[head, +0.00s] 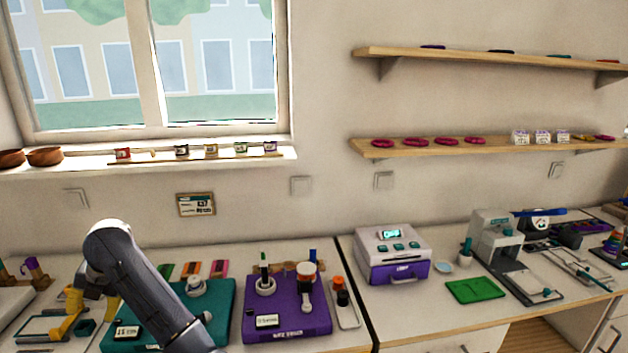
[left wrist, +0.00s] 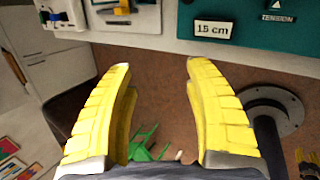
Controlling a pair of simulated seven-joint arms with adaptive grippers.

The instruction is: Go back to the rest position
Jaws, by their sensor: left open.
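My left gripper (head: 72,300) shows at the lower left of the head view, with yellow fingers, near the teal board's left side. In the left wrist view its two yellow fingers (left wrist: 158,110) are spread apart with nothing between them. Beyond them are the counter's front edge and the floor. The teal board (head: 222,320) lies on the counter, partly covered by my left arm. It also shows at the top right of the left wrist view (left wrist: 245,32), with a "15 cm" label. My right gripper is not in view.
A purple board (head: 287,330) with a cup and small tools lies right of the teal one. A purple-white machine (head: 393,254), a green mat (head: 475,290) and a grey press (head: 495,240) stand further right. Below the counter, a green object (left wrist: 145,143) shows near the floor.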

